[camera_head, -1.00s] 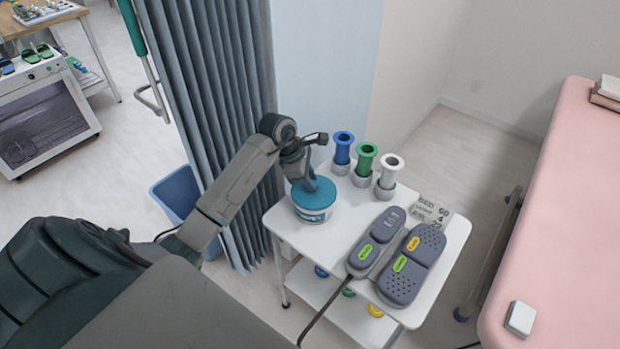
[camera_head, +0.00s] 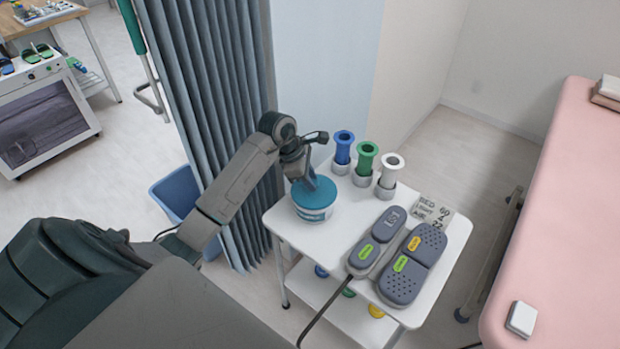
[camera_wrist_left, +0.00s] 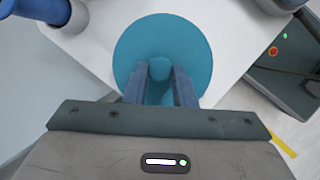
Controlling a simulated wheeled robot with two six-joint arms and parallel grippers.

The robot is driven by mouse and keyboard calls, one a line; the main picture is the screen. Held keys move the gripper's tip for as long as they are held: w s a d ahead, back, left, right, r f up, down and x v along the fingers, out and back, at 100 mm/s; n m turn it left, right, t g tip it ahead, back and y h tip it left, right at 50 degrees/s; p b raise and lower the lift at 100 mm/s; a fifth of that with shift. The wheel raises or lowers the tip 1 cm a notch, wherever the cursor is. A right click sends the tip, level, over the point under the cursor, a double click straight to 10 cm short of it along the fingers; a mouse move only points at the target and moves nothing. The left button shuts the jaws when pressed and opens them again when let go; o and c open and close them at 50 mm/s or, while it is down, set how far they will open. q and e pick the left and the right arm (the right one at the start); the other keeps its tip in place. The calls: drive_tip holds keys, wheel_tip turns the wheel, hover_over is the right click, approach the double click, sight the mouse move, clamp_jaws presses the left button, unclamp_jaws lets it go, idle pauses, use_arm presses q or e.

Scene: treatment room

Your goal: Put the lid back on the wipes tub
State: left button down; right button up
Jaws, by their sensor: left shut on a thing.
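The wipes tub (camera_head: 313,216) is a white round tub with a printed band, standing upright at the left corner of the white trolley top. The teal lid (camera_head: 322,195) sits on top of the tub and looks level; whether it is fully seated I cannot tell. In the left wrist view the lid (camera_wrist_left: 150,42) is a teal disc with a round knob (camera_wrist_left: 160,69) in its middle. My left gripper (camera_head: 308,180) reaches down from above and is shut on the knob. It also shows in the left wrist view (camera_wrist_left: 160,74). My right gripper is not in view.
Blue, green and white spools (camera_head: 365,158) stand in grey holders behind the tub. Grey pedals (camera_head: 408,263) with a cable and a printed card (camera_head: 430,212) lie to the right on the trolley (camera_head: 345,225). A folded curtain (camera_head: 215,110) hangs left; a pink couch (camera_head: 560,220) is right.

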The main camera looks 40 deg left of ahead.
use_arm(q)
drive_tip(key=shift+f+b, duration=0.2)
drive_tip(key=shift+b, duration=0.9)
idle(1.4)
idle(0.3)
drive_tip(key=c, duration=1.1)
unclamp_jaws()
drive_tip(key=shift+o, duration=0.3)
drive_tip(key=o, duration=0.4)
drive_tip(key=shift+r, duration=0.1)
drive_tip(key=shift+r+p, duration=1.55)
drive_tip(key=shift+r, duration=1.9)
drive_tip(key=shift+c, duration=0.4)
clamp_jaws()
